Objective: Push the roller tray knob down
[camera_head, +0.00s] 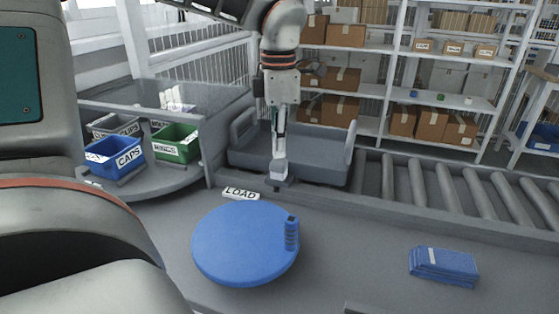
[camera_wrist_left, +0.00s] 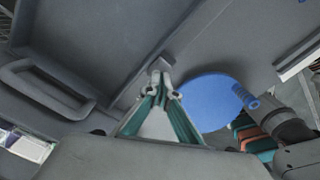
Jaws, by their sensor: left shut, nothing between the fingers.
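A grey tray (camera_head: 318,172) with raised handle ends sits at the left end of the roller conveyor. My left gripper (camera_head: 279,178) points down at the tray's front edge, with its fingers together and nothing between them. In the left wrist view the fingertips (camera_wrist_left: 161,70) are close to a grey ledge; I cannot tell whether they touch it. A small dark piece shows just under the fingertips in the head view, but I cannot tell if it is the tray's knob. I see no other clear knob on the tray. My right gripper is not in view.
A blue round disc (camera_head: 240,248) with an upright blue peg (camera_head: 291,233) lies in front, beside a LOAD label (camera_head: 241,193). Blue folded pieces (camera_head: 443,264) lie at right. A blue CAPS bin (camera_head: 115,160) and green bin (camera_head: 176,144) stand left. Rollers (camera_head: 450,191) extend right.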

